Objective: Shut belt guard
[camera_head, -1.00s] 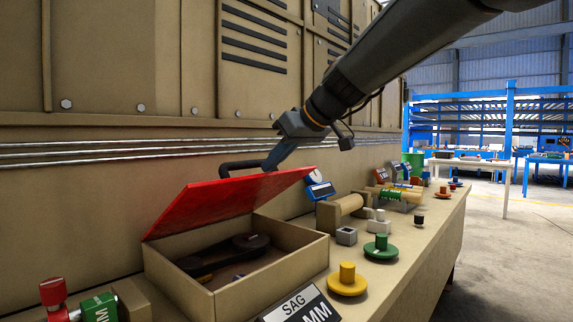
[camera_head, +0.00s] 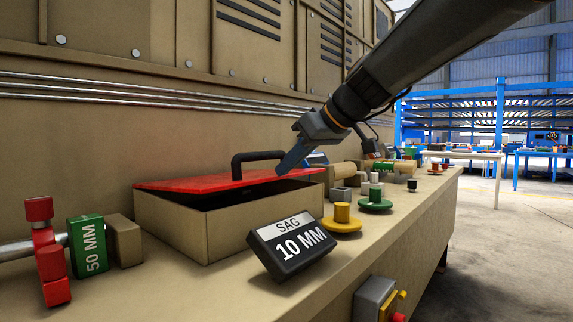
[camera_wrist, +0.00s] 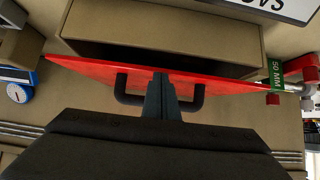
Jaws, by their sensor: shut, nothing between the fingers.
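The belt guard is a red lid (camera_head: 190,183) with a black handle (camera_head: 257,157), hinged on a tan box (camera_head: 225,218). The lid is nearly flat, with a dark gap still showing along the box's right and front edge. My gripper (camera_head: 284,172) is shut and empty, its fingertips at the lid's upper side beside the handle. In the wrist view the shut fingers (camera_wrist: 161,80) reach over the red lid (camera_wrist: 215,85) between the two legs of the handle (camera_wrist: 196,98). Whether the tips touch the lid is hard to tell. The belt inside is hidden.
A black "SAG 10 MM" block (camera_head: 291,247) stands before the box. A red valve (camera_head: 46,251) and green "50 MM" tag (camera_head: 87,245) are at left. Yellow (camera_head: 342,219) and green (camera_head: 375,198) knobs sit at right. A panelled wall (camera_head: 110,120) rises behind.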

